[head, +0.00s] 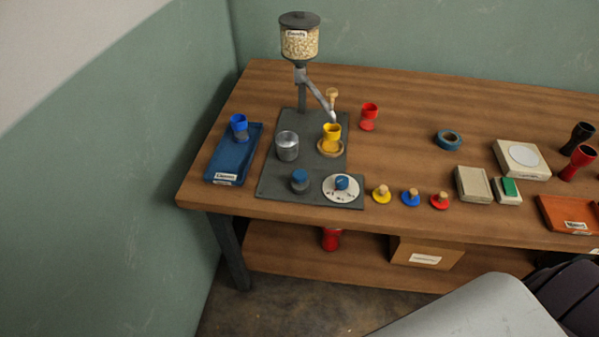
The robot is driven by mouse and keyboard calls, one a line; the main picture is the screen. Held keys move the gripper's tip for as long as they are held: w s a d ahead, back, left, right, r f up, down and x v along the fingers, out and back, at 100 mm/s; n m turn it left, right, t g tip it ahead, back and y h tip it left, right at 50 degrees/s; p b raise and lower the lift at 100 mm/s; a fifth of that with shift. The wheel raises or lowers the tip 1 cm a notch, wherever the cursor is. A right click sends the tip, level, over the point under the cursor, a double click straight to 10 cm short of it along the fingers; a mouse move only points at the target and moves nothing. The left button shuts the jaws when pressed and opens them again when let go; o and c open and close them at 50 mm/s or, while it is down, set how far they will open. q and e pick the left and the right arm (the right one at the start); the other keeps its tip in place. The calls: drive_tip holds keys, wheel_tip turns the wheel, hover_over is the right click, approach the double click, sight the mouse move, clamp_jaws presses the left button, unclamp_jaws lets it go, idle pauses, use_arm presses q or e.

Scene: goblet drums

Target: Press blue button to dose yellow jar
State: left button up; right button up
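A yellow goblet-shaped jar (331,131) stands upright on a round wooden coaster (331,154) on the dark dispenser base, below the spout (332,115). The dispenser (300,42) has a clear hopper of pale pieces on top. A blue-topped button (300,177) sits at the front of the base. To its right a blue knob (342,182) sits on a white marked dial (341,194). Whether anything is inside the yellow jar is too small to tell. Neither gripper shows in the head view.
A blue tray (225,165) with a blue goblet (239,127) lies at left. A metal cup (287,146) stands on the base. A red goblet (369,116) stands behind. Yellow, blue and red knobbed lids (410,198) line the front edge. A scale (522,158) stands right.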

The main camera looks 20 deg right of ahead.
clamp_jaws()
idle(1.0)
